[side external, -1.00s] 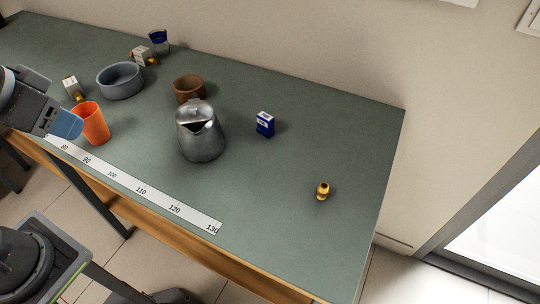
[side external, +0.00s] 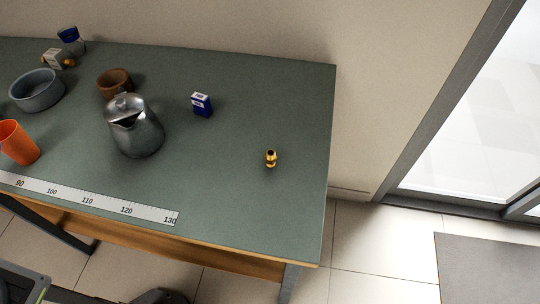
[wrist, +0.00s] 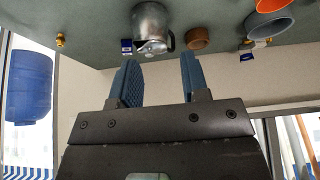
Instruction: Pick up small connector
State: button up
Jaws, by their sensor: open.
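A small brass connector (side external: 271,158) stands alone near the right end of the green bench top. It also shows in the wrist view (wrist: 60,40) at the upper left. My gripper (wrist: 159,60) is open and empty in the wrist view, its two blue fingers apart. It is well away from the connector and does not touch anything. My gripper is not in the side view now. Another brass piece (side external: 70,63) lies by a white box (side external: 53,58) at the back left.
A metal pitcher (side external: 137,130), brown bowl (side external: 115,84), grey bowl (side external: 37,91) and orange cup (side external: 18,142) stand left of the connector. A blue box (side external: 202,105) is behind it. A ruler strip (side external: 110,201) lies along the front edge. The bench around the connector is clear.

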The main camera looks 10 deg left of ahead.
jog(key=shift+o, duration=0.4)
jog(key=shift+o, duration=0.8)
jog(key=n+g+h, duration=0.4)
jog(key=n+g, duration=0.1)
jog(key=n, duration=1.5)
send_over(270, 152)
jog(key=a, duration=0.3)
jog(key=f, duration=1.6)
jog(key=shift+s+d+f, duration=0.2)
jog(key=shift+s, duration=0.15)
jog(key=shift+d+x, duration=0.15)
jog(key=shift+x, duration=1.45)
jog(key=shift+d+x, duration=0.1)
jog(key=shift+x, duration=1.45)
jog(key=shift+w+r, duration=0.15)
jog(key=c, duration=0.9)
